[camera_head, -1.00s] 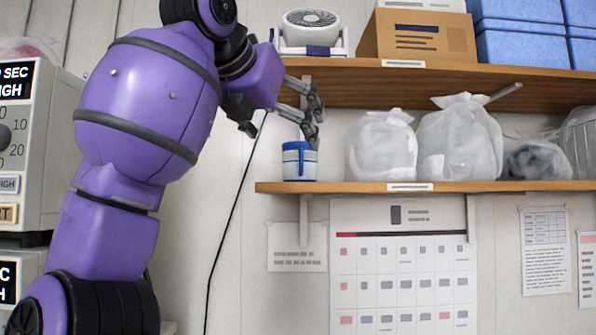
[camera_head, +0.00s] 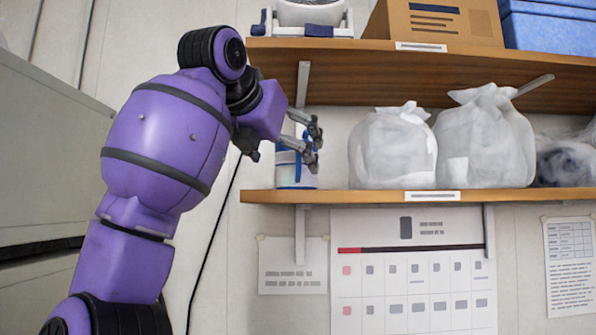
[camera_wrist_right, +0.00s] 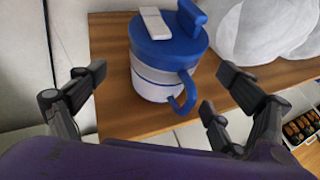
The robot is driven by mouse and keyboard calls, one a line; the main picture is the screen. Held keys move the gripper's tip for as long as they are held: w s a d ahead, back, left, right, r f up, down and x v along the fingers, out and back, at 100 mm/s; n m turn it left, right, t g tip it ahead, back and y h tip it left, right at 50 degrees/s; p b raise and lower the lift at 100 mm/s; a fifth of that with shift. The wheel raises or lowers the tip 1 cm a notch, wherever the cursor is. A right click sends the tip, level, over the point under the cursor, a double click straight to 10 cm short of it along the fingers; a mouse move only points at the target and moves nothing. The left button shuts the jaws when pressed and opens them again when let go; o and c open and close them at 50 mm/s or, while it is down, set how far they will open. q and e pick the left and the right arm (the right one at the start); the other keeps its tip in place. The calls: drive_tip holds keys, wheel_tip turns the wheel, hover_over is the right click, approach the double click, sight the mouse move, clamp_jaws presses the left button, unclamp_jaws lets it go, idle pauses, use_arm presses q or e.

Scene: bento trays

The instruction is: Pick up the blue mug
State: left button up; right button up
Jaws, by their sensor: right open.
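The blue mug (camera_head: 287,172) is white with blue bands and stands upright at the left end of the lower shelf. In the right wrist view the mug (camera_wrist_right: 155,84) shows a blue lid with a white tab and a blue handle toward the lower right. My right gripper (camera_head: 312,146) is open in front of the mug and partly hides it in the head view. In the right wrist view its fingers (camera_wrist_right: 158,92) are spread to either side of the mug, apart from it. My left gripper is not in view.
White bags (camera_head: 393,150) stand on the lower shelf (camera_head: 350,196), right of the mug. The upper shelf (camera_head: 400,72) is above, with a cardboard box (camera_head: 440,22) and a fan-like device. A black cable (camera_head: 213,245) hangs on the wall at left.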

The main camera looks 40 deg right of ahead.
sight(287, 156)
drive_tip(key=x, duration=0.4)
drive_tip(key=shift+d, duration=0.1)
drive_tip(key=shift+r, duration=0.1)
drive_tip(key=shift+c, duration=1.3)
drive_tip(key=c, duration=1.4)
drive_tip(key=shift+c, duration=0.7)
drive_tip(key=shift+r, duration=0.1)
